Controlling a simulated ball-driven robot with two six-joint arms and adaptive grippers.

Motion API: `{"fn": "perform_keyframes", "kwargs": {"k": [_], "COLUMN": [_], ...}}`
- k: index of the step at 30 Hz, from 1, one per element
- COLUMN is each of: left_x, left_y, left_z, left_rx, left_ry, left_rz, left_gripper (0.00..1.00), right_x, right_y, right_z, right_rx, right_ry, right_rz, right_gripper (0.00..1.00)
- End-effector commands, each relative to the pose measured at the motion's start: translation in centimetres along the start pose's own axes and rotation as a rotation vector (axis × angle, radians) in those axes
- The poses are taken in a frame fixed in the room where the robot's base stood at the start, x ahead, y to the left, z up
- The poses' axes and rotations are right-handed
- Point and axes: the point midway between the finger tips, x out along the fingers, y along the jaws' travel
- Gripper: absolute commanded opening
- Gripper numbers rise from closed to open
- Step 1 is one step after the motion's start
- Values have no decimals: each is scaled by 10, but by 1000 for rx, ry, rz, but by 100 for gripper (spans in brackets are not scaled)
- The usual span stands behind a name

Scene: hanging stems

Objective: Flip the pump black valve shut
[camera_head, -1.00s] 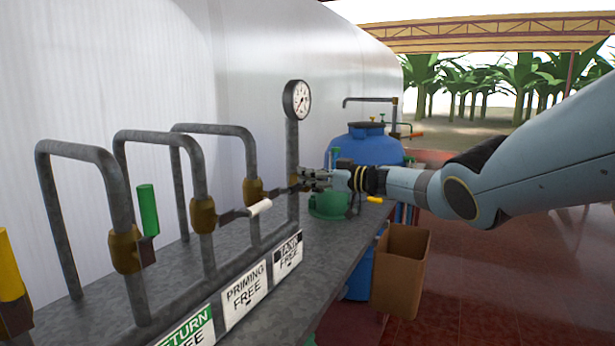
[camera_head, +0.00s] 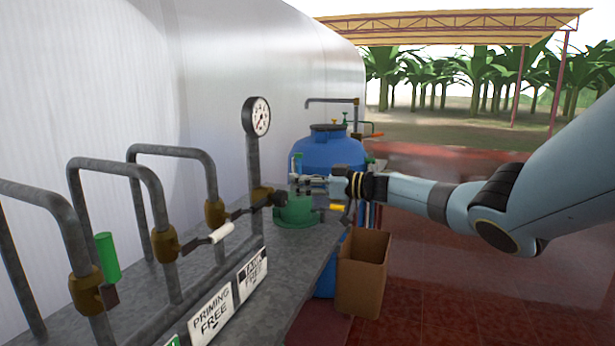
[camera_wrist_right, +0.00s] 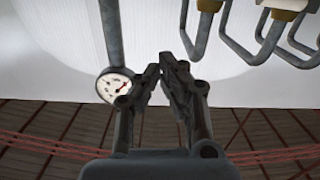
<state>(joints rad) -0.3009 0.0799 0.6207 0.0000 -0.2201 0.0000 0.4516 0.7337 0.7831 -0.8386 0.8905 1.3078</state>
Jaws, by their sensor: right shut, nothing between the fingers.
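The black valve has a brass body (camera_head: 215,212) on the third bent pipe. Its dark handle (camera_head: 270,198) sticks out sideways to the right, roughly level, across the pipe. My right gripper (camera_head: 296,181) is shut and empty, just beyond and slightly above the handle's end, in front of the blue tank; a small gap seems to lie between them. In the right wrist view the gripper's fingers (camera_wrist_right: 165,66) come together with nothing between them, and the handle does not show there. My left gripper is out of view.
A pressure gauge (camera_head: 256,117) stands on a pipe left of the gripper. The white handle (camera_head: 222,233) sticks out right; the green handle (camera_head: 107,257) stands upright. A green round part (camera_head: 297,212) sits below the gripper. A brown bin (camera_head: 362,275) stands beside the bench.

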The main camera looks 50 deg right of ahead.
Motion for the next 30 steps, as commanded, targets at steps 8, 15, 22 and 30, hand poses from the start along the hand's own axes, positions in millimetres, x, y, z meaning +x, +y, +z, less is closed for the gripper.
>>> {"fn": "perform_keyframes", "kwargs": {"k": [8,15,22,30], "left_x": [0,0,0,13], "left_y": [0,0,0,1], "left_z": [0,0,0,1], "left_rx": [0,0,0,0], "left_ry": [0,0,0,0], "left_rz": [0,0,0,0], "left_gripper": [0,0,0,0], "right_x": [-19,-19,-19,-24], "right_y": [0,0,0,-19], "right_z": [0,0,0,46], "right_rx": [1,1,1,38], "right_ry": [1,1,1,-35], "right_rz": [1,1,1,-11], "right_gripper": [0,0,0,0]}}
